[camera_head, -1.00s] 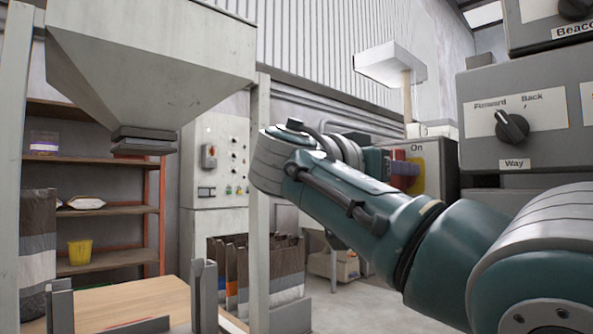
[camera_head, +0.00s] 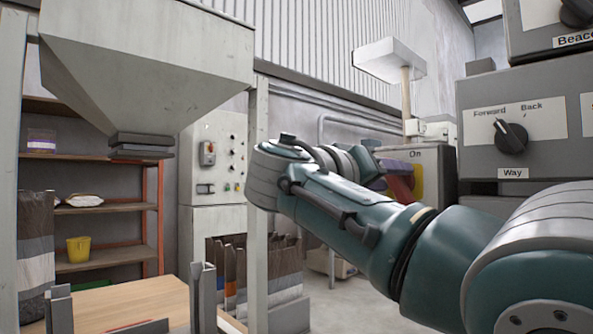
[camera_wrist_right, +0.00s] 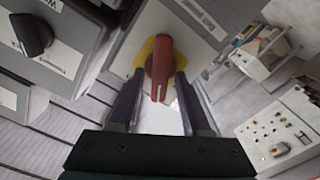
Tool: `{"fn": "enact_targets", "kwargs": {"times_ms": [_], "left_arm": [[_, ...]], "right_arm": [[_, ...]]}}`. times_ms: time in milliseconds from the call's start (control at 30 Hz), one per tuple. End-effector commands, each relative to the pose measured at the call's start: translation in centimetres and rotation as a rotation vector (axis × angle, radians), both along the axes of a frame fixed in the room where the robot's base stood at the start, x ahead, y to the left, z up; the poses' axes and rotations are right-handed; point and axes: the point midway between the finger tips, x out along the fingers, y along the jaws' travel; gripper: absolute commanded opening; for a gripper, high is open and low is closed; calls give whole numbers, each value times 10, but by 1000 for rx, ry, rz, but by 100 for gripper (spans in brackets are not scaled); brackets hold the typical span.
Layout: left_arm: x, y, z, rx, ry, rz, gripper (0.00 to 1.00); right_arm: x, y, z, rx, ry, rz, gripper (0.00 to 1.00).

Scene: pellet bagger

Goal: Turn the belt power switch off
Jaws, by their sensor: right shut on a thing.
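The belt power switch is a red rotary handle (camera_wrist_right: 160,68) on a yellow round plate (camera_wrist_right: 150,52), on the face of a grey box (camera_wrist_right: 120,60). In the head view the yellow plate (camera_head: 417,182) shows under the "On" label on the grey box (camera_head: 437,170). My right gripper (camera_wrist_right: 158,84) has a dark finger on each side of the red handle and is shut on it. In the head view my right gripper (camera_head: 388,180) is partly hidden by my own arm, and the handle (camera_head: 401,188) shows only in part. My left gripper is not in view.
A grey control box with a black "Way" knob (camera_head: 511,136) stands close at the right. A hopper (camera_head: 150,60) hangs at the left, with a post (camera_head: 257,220) beside my wrist. A control cabinet (camera_head: 213,165) and shelves (camera_head: 110,210) stand behind.

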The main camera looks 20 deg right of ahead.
Motion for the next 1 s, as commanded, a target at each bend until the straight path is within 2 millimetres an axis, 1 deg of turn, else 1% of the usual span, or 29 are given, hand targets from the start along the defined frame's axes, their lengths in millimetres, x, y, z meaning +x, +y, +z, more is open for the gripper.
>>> {"fn": "enact_targets", "kwargs": {"times_ms": [33, 700, 1000], "left_arm": [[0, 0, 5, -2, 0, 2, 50], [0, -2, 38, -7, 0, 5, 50], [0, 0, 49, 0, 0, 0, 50]], "right_arm": [[0, 1, 3, -18, 40, 1, 0], [3, 2, -1, -261, 625, -1, 0], [4, 2, -3, -347, 828, -1, 0]]}}
